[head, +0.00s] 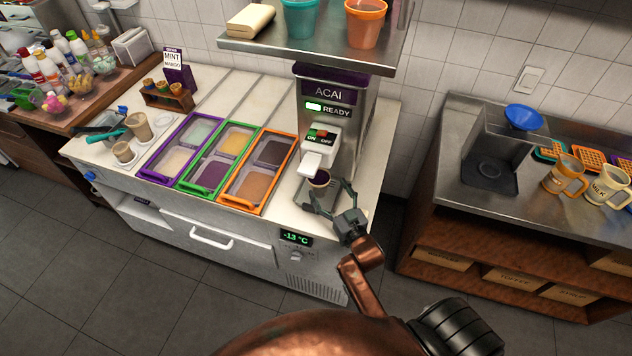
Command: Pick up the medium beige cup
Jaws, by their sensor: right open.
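A small beige cup with dark purple contents (319,180) stands upright under the spout of the acai machine (326,100). My right gripper (327,193) is open, with its fingers spread on either side of this cup. I cannot tell whether they touch it. More beige cups stand at the left of the white counter: a taller one (139,128) and a shorter one (123,152). I cannot tell for certain which cup is the medium one. My left gripper is not in view.
Purple, green and orange framed topping bins (265,173) lie left of the machine. A steel shelf (330,48) hangs over it. A side counter (450,190) at the right holds a blue funnel (523,117) and mugs (565,176). A gap separates the counters.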

